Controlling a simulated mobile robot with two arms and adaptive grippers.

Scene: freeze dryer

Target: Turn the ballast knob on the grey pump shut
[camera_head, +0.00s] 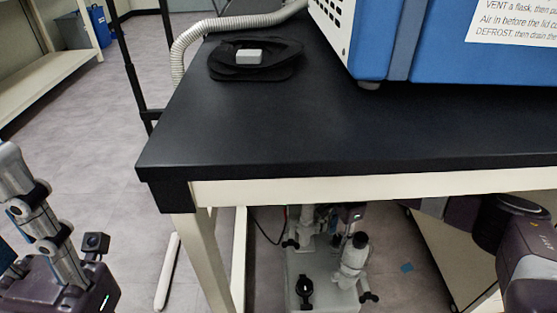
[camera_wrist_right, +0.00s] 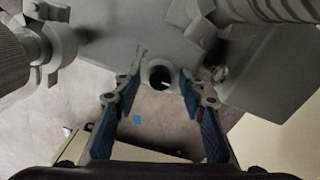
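The grey pump (camera_head: 300,290) stands on the floor under the bench, partly hidden by the bench edge. It carries several black knobs or fittings, and a black ring-like one (camera_head: 305,290) is on its near end. In the right wrist view, the grey pump body (camera_wrist_right: 125,40) fills the top. A round black knob-like part (camera_wrist_right: 160,76) with a pale mark lies between the fingers of my right gripper (camera_wrist_right: 163,84), which is open; contact is unclear. In the head view my right fingers cannot be made out.
The black bench top (camera_head: 250,130) overhangs the pump, with a pale leg (camera_head: 205,260) at left. A blue machine (camera_head: 375,40), a black pad (camera_head: 225,70) and a ribbed hose (camera_head: 185,50) are on it.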

